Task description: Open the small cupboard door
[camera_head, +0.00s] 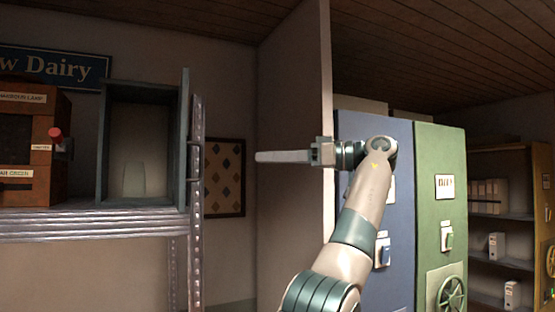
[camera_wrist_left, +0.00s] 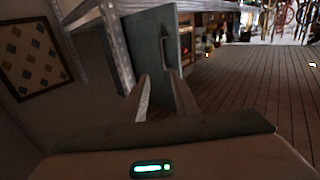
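The small grey-green cupboard (camera_head: 102,150) stands on a metal shelf at the left of the head view. Its front is open and a pale object (camera_head: 133,180) shows inside. Its door (camera_head: 185,135) is swung out at the right side, seen nearly edge-on, with a dark handle on its right face. In the left wrist view the door (camera_wrist_left: 152,42) and its handle (camera_wrist_left: 165,48) show beyond the fingers. My left gripper (camera_head: 258,157) points left, apart from the door in the head view. The wrist view shows its two fingers (camera_wrist_left: 160,85) spread, gripping nothing visible. My right gripper is out of view.
The metal shelf (camera_head: 90,222) has an upright post (camera_head: 196,230) close to the door. A wooden box (camera_head: 30,140) with a red knob stands left of the cupboard. A wall partition (camera_head: 295,110) and blue and green cabinets (camera_head: 440,160) stand to the right.

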